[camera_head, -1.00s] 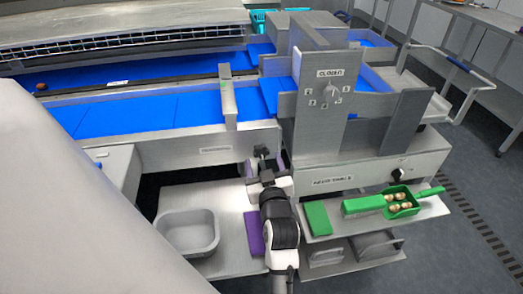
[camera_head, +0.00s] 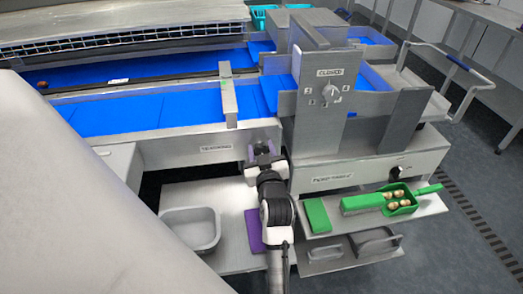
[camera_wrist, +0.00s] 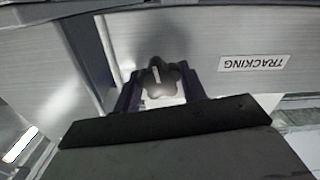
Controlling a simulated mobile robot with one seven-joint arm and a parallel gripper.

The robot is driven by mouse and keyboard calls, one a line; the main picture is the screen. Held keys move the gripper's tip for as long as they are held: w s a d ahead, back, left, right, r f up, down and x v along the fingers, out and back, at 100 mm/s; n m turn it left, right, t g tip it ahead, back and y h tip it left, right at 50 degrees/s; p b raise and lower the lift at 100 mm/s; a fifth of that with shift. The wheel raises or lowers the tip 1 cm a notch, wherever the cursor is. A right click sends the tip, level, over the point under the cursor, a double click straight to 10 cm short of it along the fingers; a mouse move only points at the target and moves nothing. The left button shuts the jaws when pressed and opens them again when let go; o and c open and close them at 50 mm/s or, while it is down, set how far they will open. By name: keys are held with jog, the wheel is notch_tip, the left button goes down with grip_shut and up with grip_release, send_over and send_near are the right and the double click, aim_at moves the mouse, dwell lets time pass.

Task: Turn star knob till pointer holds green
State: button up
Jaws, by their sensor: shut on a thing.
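The dark star knob (camera_wrist: 160,80) with a pale bar on its face is on the metal side panel, beside the TRACKING label (camera_wrist: 254,63) in the wrist view. My gripper (camera_wrist: 160,91) has one purple finger on each side of the knob and is shut on it. In the head view my gripper (camera_head: 264,150) is at the panel below the blue belt (camera_head: 150,114), and the knob is mostly hidden. A small green mark (camera_head: 239,84) shows on the post above the belt. I cannot make out a pointer against it.

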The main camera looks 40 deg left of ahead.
jog(key=shift+m+p, duration=0.55)
jog(key=shift+m, duration=0.85)
jog(key=shift+c, duration=0.2)
jog(key=shift+m, duration=0.6)
jog(key=o, duration=1)
jog(key=shift+c, duration=0.2)
jog(key=shift+s+d, duration=0.1)
jog(key=shift+d, duration=0.05)
